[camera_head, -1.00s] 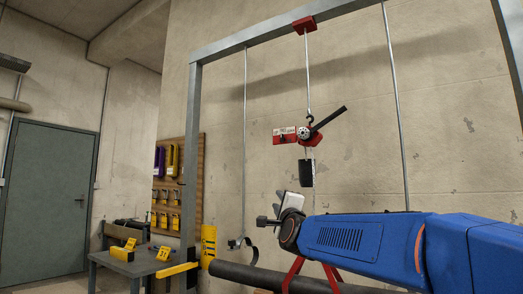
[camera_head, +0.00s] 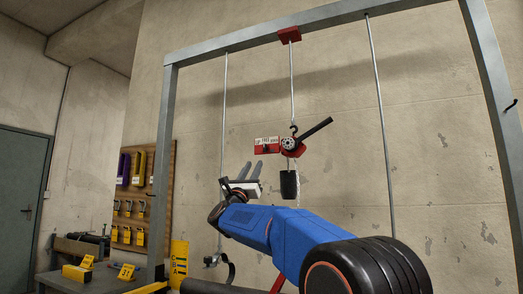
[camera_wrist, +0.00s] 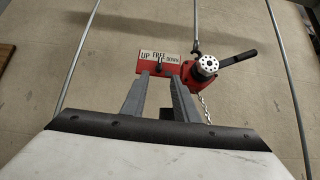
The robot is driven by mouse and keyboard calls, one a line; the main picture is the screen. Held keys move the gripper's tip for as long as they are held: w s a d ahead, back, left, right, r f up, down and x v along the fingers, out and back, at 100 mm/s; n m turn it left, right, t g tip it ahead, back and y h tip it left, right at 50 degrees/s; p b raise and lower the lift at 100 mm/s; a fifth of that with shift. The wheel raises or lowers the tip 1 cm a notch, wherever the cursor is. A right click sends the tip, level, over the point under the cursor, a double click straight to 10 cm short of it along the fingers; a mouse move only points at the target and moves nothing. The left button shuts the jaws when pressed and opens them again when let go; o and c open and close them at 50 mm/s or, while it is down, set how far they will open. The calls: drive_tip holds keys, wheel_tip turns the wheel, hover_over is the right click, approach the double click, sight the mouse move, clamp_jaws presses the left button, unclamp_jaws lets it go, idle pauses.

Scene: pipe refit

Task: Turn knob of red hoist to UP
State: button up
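The red hoist (camera_head: 292,146) hangs from the frame's top beam by a hook and has a black lever. Its red selector plate (camera_head: 260,149) is on its left side, with a white label reading UP, FREE, DOWN from left to right in the wrist view (camera_wrist: 158,56). A small dark knob (camera_wrist: 161,61) sits below the word FREE; its exact pointing is too small to tell. My gripper (camera_head: 253,168) is raised below and left of the plate. In the wrist view, its two grey fingers (camera_wrist: 160,78) are apart and empty, with their tips appearing just below the plate.
A black cylinder (camera_head: 289,184) hangs under the hoist beside a chain (camera_wrist: 206,106). Thin metal rods (camera_head: 222,130) (camera_head: 381,120) hang on both sides. A grey post (camera_head: 164,170) stands left. A table with yellow markers (camera_head: 126,272) is at lower left.

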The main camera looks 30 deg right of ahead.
sight(264, 146)
drive_tip(key=x, duration=1.3)
drive_tip(key=shift+w+d+r, duration=0.1)
drive_tip(key=shift+r, duration=0.05)
drive_tip(key=shift+c, duration=0.3)
clamp_jaws()
